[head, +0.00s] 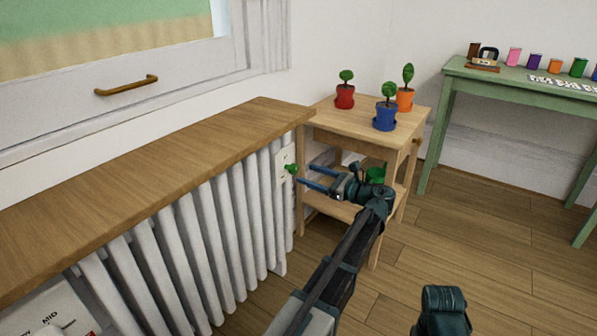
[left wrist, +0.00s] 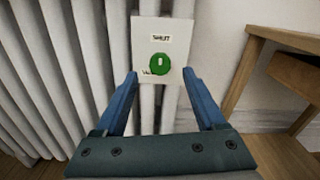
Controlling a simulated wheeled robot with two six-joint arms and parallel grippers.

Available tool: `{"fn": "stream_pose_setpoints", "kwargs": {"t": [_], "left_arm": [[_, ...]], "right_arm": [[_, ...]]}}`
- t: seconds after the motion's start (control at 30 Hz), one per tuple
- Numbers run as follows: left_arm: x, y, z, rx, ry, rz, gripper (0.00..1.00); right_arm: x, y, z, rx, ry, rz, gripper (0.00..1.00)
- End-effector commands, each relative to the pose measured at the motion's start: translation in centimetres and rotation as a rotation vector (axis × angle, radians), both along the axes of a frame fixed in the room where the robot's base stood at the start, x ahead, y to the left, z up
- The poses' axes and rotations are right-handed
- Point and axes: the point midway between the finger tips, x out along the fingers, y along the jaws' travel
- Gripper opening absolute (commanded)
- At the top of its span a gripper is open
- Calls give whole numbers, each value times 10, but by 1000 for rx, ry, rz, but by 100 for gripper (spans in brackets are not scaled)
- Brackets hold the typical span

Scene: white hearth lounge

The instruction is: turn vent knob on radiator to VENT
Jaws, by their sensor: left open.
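The green vent knob (head: 291,169) sits on a white plate (head: 285,156) at the right end of the white radiator (head: 228,225). In the left wrist view the knob (left wrist: 160,64) has a pale mark on its face. A label above it on the plate (left wrist: 177,27) seems to read SHUT; a label at its lower left is mostly hidden. My left gripper (head: 304,175) is open, its blue fingers pointing at the knob. In the left wrist view the knob shows between and beyond the fingertips (left wrist: 160,76), and they look apart from it.
A wooden shelf (head: 150,185) tops the radiator. A small wooden table (head: 350,120) with red, blue and orange plant pots stands close behind my left gripper. A green table (head: 500,80) is at the back right. The floor (head: 480,240) at right is open.

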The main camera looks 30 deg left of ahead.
Motion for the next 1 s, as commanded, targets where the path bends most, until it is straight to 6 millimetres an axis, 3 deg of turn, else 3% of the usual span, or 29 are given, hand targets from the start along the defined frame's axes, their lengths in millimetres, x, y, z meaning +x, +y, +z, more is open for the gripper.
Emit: {"fn": "stream_pose_setpoints", "kwargs": {"t": [0.1,0.3,0.73,1.0], "left_arm": [[1,21,0,0,0,2,72],[3,43,0,0,0,1,72],[4,50,0,0,0,0,72],[4,50,0,0,0,0,25]], "right_arm": [[0,0,0,0,0,0,50],[0,0,0,0,0,0,50],[0,0,0,0,0,0,50],[0,0,0,0,0,0,50]]}}
